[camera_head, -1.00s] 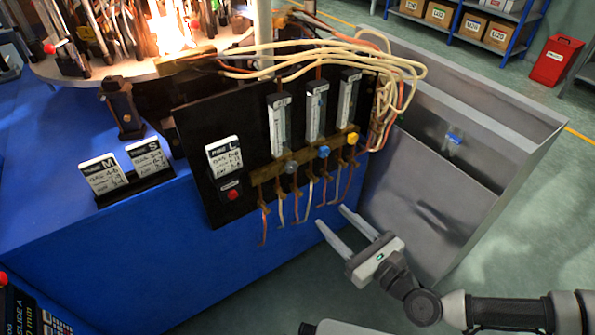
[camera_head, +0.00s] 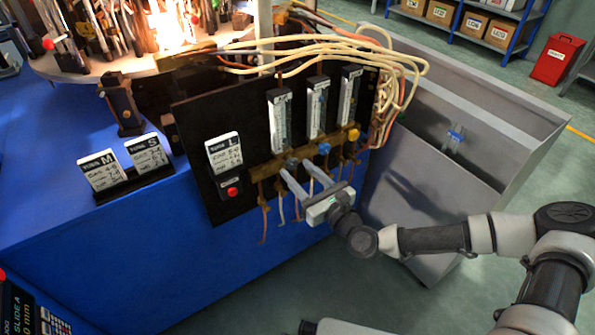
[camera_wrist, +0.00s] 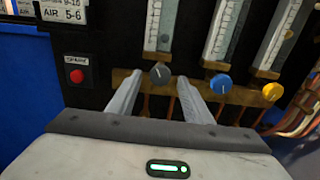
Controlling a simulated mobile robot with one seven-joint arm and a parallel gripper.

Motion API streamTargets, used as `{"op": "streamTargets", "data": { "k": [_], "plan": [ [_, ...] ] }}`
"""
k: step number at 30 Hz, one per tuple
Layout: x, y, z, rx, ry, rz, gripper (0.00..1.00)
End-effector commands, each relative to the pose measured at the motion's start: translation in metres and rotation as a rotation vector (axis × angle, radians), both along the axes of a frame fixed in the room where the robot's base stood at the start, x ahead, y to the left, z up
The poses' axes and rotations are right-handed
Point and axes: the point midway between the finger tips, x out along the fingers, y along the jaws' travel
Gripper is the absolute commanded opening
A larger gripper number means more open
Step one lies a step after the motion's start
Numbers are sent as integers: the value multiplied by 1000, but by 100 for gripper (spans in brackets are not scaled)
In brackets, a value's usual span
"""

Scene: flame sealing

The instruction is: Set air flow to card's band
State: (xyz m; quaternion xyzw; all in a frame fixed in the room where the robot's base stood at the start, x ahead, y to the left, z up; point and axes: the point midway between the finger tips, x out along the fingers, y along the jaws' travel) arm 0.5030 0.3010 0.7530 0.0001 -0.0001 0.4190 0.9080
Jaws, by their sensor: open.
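The black flow panel (camera_head: 240,128) carries three flowmeter tubes, with a grey knob (camera_head: 291,162), a blue knob (camera_head: 324,149) and a yellow knob (camera_head: 353,134) under them. A card marked L (camera_head: 224,152) hangs at the panel's left; in the wrist view the card (camera_wrist: 63,12) reads AIR 5-6. My gripper (camera_head: 296,166) is open at the leftmost knob. In the wrist view my gripper (camera_wrist: 160,80) has one fingertip on each side of the grey knob (camera_wrist: 160,73). I cannot tell whether they touch it. The float levels are too small to read.
A red button (camera_head: 232,192) sits below the card. Cards M (camera_head: 101,174) and S (camera_head: 148,152) stand on the blue bench. Thin hoses hang below the knobs. A grey metal bin (camera_head: 425,190) stands to the right. A flame burns on the turntable behind.

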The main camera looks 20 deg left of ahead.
Motion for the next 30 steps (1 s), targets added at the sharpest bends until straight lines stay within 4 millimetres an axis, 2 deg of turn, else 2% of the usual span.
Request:
{"op": "streamTargets", "data": {
  "k": [4,13,21,30],
  "plan": [
    [7,8,0,-1,1,0,46],
    [9,10,0,0,0,-1,46],
    [8,10,0,-1,1,0,5],
    [8,10,0,-25,-30,0,5]
  ]
}}
